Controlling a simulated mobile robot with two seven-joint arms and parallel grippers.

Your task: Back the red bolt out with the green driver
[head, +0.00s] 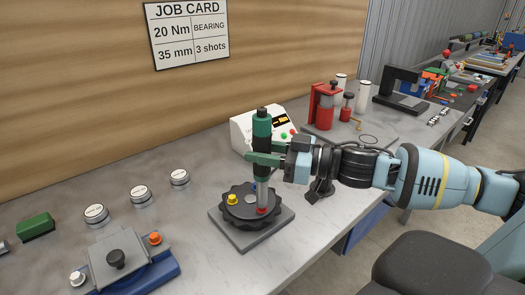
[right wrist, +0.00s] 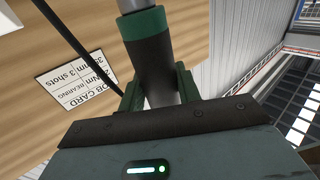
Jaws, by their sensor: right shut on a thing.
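The green driver (head: 262,128) stands upright, with a green and black body and a grey shaft. My right gripper (head: 262,159) is shut around its body, coming in from the right. In the right wrist view the driver (right wrist: 150,62) sits between the two green fingers. The shaft's lower end is at the red bolt (head: 262,210) on a black round fixture (head: 240,213). The shaft hides part of the bolt, so I cannot tell how firmly the tip is seated. My left gripper is not in view.
A yellow bolt (head: 232,199) is on the same fixture, which rests on a grey plate (head: 262,239). A white box with buttons (head: 243,130) stands behind. A blue-based fixture (head: 160,275) and several round canisters (head: 97,213) are at left. A red press (head: 323,108) stands at the back.

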